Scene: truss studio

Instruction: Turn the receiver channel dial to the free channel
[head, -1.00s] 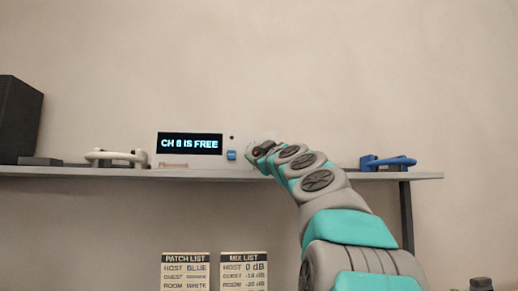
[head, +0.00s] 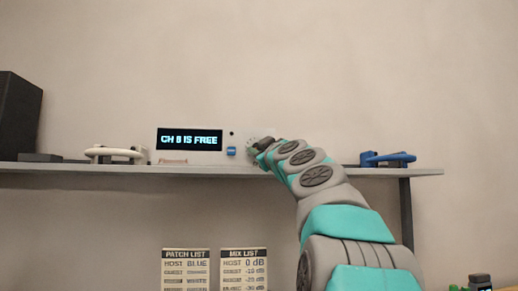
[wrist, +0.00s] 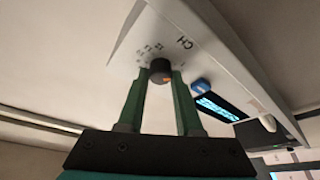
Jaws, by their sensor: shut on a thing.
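The white receiver (head: 175,153) stands on the shelf, and its lit display (head: 190,139) reads what looks like "CH 8 IS FREE"; the digit is a little blurred. In the wrist view the receiver's face (wrist: 210,50) is tilted, with a "CH" label and small marks around the dark channel dial (wrist: 160,68). The dial has an orange mark on it. My gripper (wrist: 161,75) is shut on the dial, one green finger on each side. In the head view my gripper and arm hide most of the dial.
A blue button (head: 231,151) sits beside the display. On the shelf (head: 90,171) lie a white cable (head: 115,154) to the left and a blue cable (head: 388,158) to the right. A dark speaker (head: 15,118) stands at the far left. Two list cards hang below.

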